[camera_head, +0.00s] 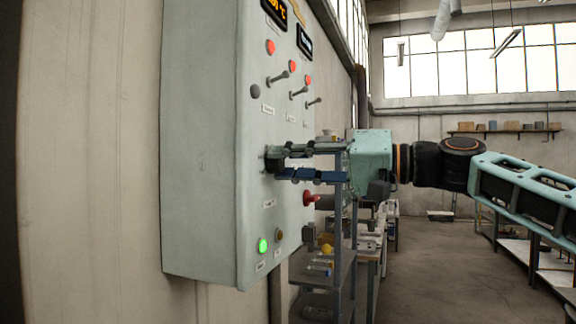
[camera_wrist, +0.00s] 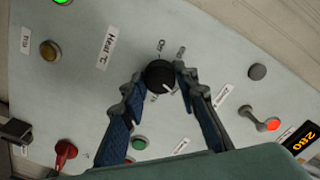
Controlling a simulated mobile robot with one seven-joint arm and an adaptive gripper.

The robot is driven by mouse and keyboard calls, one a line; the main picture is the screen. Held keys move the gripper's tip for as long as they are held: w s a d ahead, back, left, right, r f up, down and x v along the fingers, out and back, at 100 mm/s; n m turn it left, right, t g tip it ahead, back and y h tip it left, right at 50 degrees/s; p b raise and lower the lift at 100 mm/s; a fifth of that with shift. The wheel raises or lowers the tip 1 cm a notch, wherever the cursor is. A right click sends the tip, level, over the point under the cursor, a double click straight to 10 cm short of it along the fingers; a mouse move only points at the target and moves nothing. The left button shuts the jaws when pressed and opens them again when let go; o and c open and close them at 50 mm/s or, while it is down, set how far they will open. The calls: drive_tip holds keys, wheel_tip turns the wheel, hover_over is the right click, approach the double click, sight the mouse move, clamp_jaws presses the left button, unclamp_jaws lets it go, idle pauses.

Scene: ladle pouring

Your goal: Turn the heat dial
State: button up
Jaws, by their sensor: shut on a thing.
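The heat dial (camera_wrist: 159,75) is a round black knob with a white pointer line, on the pale green control panel (camera_head: 203,150). A label reading "Heat °C" (camera_wrist: 106,48) sits beside it in the wrist view. My gripper (camera_wrist: 157,82) has one finger on each side of the dial and is shut on it. In the head view my gripper (camera_head: 274,162) reaches the panel face from the right, and its fingers mostly hide the dial. The pointer line slants toward the lower right in the wrist view.
A red knob (camera_head: 311,198) sticks out below my gripper. Several toggle levers (camera_head: 279,77) and red lamps (camera_head: 271,47) are above. A green lamp (camera_head: 263,245) glows near the bottom. An orange display (camera_wrist: 299,138) reads about 280. Shelving (camera_head: 335,255) stands behind the panel.

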drive_tip(key=n+b, duration=0.1)
drive_tip(key=n, duration=0.3)
drive_tip(key=n+b, duration=0.1)
drive_tip(key=n, duration=0.3)
idle(0.5)
drive_tip(key=shift+f, duration=0.1)
drive_tip(key=o, duration=1.1)
drive_tip(key=v, duration=1.2)
